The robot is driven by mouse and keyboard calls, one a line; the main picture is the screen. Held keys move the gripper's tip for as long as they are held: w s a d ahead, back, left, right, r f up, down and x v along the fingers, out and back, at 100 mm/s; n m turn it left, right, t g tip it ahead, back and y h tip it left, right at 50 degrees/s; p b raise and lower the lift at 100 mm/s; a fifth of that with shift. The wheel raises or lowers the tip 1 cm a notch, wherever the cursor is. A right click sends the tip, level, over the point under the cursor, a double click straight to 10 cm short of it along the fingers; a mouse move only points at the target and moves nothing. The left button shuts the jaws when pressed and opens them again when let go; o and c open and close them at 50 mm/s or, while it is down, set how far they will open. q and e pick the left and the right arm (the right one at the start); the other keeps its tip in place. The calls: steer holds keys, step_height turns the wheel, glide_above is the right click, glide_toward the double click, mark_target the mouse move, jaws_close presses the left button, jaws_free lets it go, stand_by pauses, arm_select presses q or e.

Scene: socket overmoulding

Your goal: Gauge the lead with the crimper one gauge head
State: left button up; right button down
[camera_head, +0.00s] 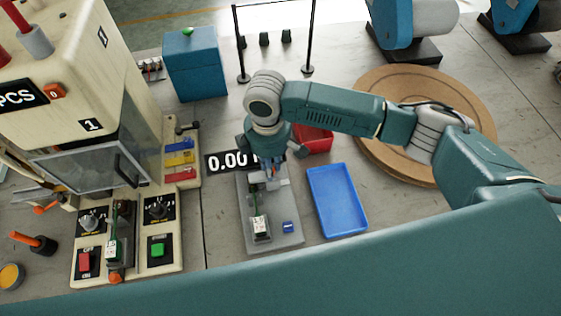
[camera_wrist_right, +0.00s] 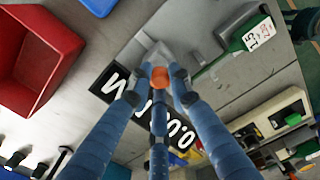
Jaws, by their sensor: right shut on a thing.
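My right gripper (camera_head: 268,180) reaches down over the grey gauge base (camera_head: 284,207) beside the machine marked 1. In the right wrist view its blue fingers (camera_wrist_right: 159,88) are closed around a small round orange piece (camera_wrist_right: 159,77); I cannot tell whether this is the lead or a knob of the gauge. A green block with a white label (camera_head: 260,226) sits on the gauge base and shows in the wrist view (camera_wrist_right: 258,36). The black digital display (camera_head: 228,161) is partly hidden by my gripper. My left gripper is not in view.
A blue tray (camera_head: 337,201) lies right of the gauge base, and a red bin (camera_head: 317,138) is behind it. The machine marked 1 (camera_head: 92,126) stands at left with a red switch (camera_head: 84,261) and a green button (camera_head: 158,250). A round wooden board (camera_head: 385,84) lies behind my arm.

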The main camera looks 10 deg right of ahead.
mark_target(262, 175)
steer(key=shift+a, duration=1)
steer(key=c, duration=1.6)
jaws_free()
steer(key=shift+a, duration=0.15)
steer(key=shift+r, duration=0.1)
steer(key=shift+r, duration=0.3)
step_height(262, 175, up, 11)
steer(key=shift+r, duration=0.15)
